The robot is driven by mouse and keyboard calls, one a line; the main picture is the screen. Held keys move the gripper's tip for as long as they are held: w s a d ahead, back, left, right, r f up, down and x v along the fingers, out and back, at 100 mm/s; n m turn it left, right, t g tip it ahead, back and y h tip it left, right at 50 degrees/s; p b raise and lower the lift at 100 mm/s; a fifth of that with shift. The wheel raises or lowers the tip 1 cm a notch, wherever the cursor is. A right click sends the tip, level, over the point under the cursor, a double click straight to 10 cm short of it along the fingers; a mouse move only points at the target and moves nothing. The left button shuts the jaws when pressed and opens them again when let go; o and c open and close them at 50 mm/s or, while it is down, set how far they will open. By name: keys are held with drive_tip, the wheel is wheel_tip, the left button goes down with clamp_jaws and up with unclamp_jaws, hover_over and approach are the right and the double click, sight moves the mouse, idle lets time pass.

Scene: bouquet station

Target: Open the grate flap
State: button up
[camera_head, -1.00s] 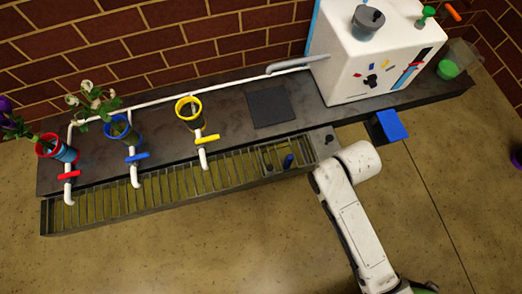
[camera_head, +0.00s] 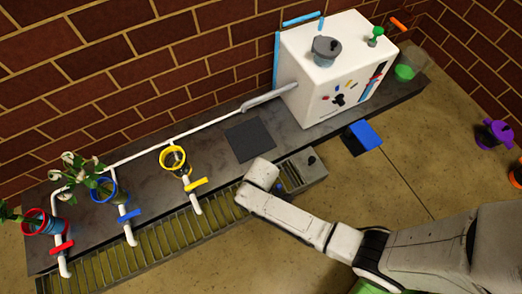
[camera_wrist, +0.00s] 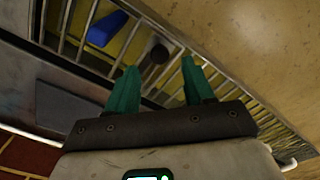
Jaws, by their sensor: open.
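The grate (camera_head: 150,240) is a long metal trough with thin bars along the front of the dark counter. Its right end has a framed barred section (camera_head: 291,176), likely the flap; my arm hides part of it. Nothing is held. Contact cannot be told. In the head view my arm's end hides the gripper.
A grey box with a dark knob (camera_head: 311,160) adjoins the grate's right end. The counter carries a dark square mat (camera_head: 250,140), a white machine (camera_head: 325,70), and pots under the pipe, including a yellow-rimmed one (camera_head: 173,158). A blue-topped box (camera_head: 362,136) is right.

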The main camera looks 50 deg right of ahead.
drive_tip(key=shift+f+b, duration=0.95)
drive_tip(key=shift+f, duration=1.2)
clamp_jaws()
